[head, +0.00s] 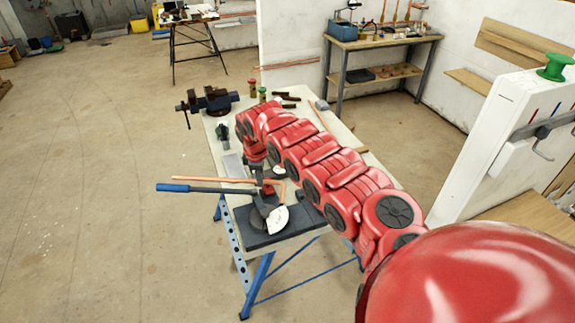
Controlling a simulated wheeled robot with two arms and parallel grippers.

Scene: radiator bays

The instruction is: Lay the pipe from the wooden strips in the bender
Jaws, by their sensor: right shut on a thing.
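The bender (267,222) stands on a dark base plate at the near end of the workbench, with its long blue-ended handle (188,188) reaching left. A copper pipe (208,180) lies across just above the handle, running left to right, its right end near the bender head. My right gripper (261,178) points down over the bender and is shut on the pipe; its fingertips are small and partly hidden. I cannot tell whether the pipe rests in the bender. Small brown wooden pieces (286,97) lie at the bench's far end. My left gripper is not in view.
A dark vise (211,101) is at the bench's far left corner. My red right arm covers much of the bench (297,75) top. A white wall panel (489,130) stands close on the right. Open floor lies left.

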